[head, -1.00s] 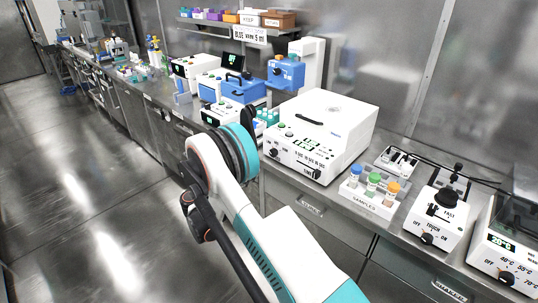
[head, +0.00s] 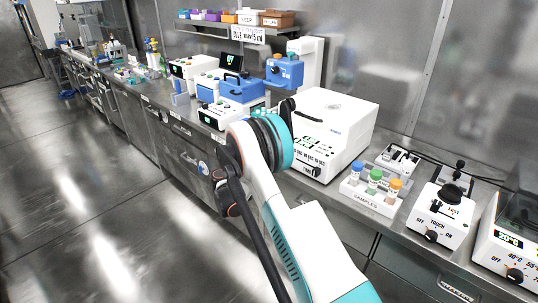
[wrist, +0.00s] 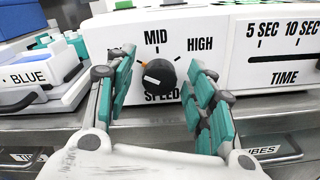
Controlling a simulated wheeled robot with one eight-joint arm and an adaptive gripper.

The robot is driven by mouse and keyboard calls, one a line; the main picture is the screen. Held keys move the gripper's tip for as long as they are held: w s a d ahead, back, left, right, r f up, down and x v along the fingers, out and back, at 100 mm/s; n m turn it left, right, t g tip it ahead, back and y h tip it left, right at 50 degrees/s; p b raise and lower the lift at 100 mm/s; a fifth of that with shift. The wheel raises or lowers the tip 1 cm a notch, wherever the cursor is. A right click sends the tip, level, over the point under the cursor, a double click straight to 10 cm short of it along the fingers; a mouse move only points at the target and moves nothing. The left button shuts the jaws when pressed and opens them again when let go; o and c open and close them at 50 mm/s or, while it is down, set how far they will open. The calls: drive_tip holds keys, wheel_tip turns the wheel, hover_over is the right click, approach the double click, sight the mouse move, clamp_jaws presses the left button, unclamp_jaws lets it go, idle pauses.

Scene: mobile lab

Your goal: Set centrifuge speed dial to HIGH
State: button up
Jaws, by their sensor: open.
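The white centrifuge (head: 335,115) stands on the bench in the head view, its front left part covered by my arm. In the wrist view its black speed dial (wrist: 158,75) sits on the white front panel under the labels MID and HIGH. A white mark on the dial appears to point left, away from HIGH; the left finger covers the panel there. My gripper (wrist: 160,63) is open, with its teal-padded fingers on either side of the dial. I cannot tell whether the pads touch it. In the head view my arm hides the dial.
A TIME slider (wrist: 285,55) is right of the dial. A sample rack (head: 371,190) with capped tubes and a touch mixer (head: 438,213) stand right of the centrifuge. Blue-and-white devices (head: 240,88) stand to its left. The floor (head: 75,190) before the bench is clear.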

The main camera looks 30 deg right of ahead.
drive_tip(key=c, duration=1.1)
drive_tip(key=shift+m, duration=0.4)
drive_tip(key=m, duration=2.3)
drive_tip(key=shift+s+f, duration=0.1)
drive_tip(key=shift+f, duration=0.25)
